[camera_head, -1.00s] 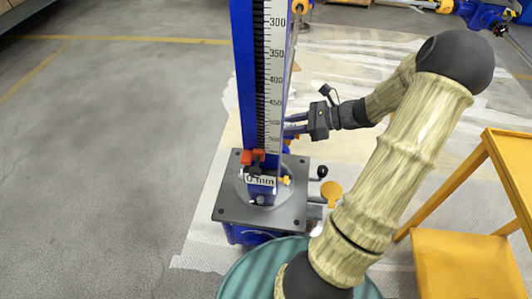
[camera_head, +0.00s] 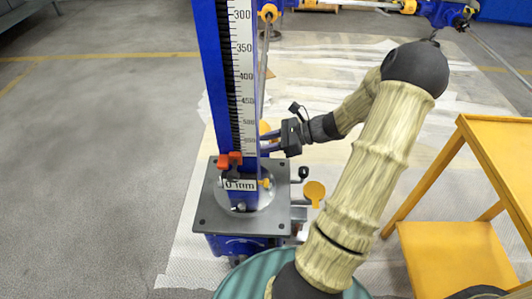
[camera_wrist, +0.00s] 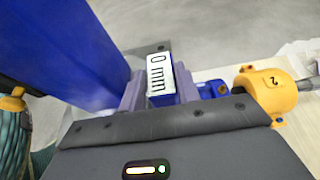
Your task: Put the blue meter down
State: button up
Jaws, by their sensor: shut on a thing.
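The blue meter (camera_head: 222,75) is a tall blue post with a white millimetre scale and a "0 mm" label near its foot. It is upright over the grey top plate (camera_head: 212,222) of a blue screw jack (camera_head: 236,245). I cannot tell whether its foot touches the plate. My gripper (camera_head: 268,143) reaches it from the right and is shut on its lower part. In the wrist view, the two fingers of my gripper (camera_wrist: 157,88) flank a blue piece with a "0 mm" label, and the blue post fills the left side.
A yellow cart (camera_head: 450,255) stands at the right, close to my arm. A yellow disc-shaped part (camera_head: 314,192) sits beside the jack. Another blue and yellow jack (camera_head: 440,10) is at the back right. The grey floor on the left is clear.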

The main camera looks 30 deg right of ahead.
notch_tip(320, 180, down, 4)
jog(key=shift+f+b, duration=0.1)
jog(key=shift+b, duration=0.85)
jog(key=o, duration=1.2)
jog(key=shift+c, duration=0.2)
jog(key=p+v, duration=0.6)
jog(key=v, duration=0.6)
